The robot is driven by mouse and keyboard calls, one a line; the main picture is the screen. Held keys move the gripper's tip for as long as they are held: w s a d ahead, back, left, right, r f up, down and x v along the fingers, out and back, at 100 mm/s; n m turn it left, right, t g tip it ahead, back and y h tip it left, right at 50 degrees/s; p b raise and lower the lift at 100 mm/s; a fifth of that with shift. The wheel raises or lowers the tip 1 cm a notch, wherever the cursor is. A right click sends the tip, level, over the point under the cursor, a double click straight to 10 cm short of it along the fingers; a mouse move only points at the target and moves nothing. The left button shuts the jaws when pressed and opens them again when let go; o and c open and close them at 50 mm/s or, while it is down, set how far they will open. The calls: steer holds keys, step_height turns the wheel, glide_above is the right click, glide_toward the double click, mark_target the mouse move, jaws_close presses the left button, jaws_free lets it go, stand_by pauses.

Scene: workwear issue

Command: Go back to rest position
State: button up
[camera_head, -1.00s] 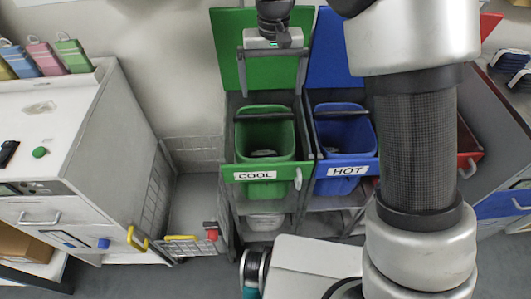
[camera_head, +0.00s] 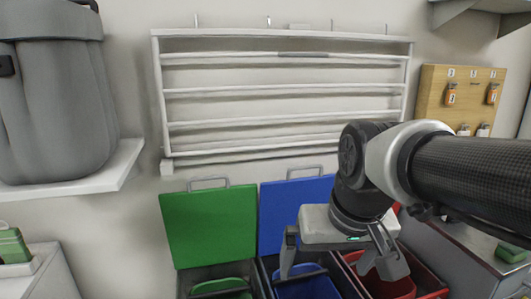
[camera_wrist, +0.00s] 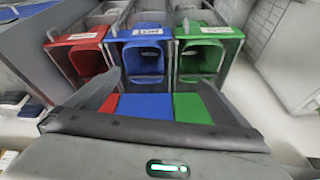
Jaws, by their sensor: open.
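My gripper (camera_head: 340,268) is open and empty, with its fingers pointing down. In the head view it appears in front of the blue and red bins, with the fingers spread apart. My arm comes in from the right edge. In the wrist view the two dark fingers of my gripper (camera_wrist: 158,85) are spread wide with nothing held between them.
A green lid (camera_head: 208,225) and a blue lid (camera_head: 272,222) stand raised against the wall. The wrist view shows the red bin (camera_wrist: 80,42), blue bin (camera_wrist: 143,50) and green bin (camera_wrist: 205,50). A white wall rack (camera_head: 285,92) and shelf-borne grey container (camera_head: 55,100) show above.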

steer(key=s+d+f+t, duration=0.1)
steer(key=s+d, duration=0.3)
steer(key=s, duration=0.3)
step_height(320, 180, up, 17)
steer(key=p, duration=1.7)
steer(key=shift+w+a+m+h, duration=0.15)
steer(key=shift+m+h, duration=0.15)
steer(key=shift+m, duration=0.1)
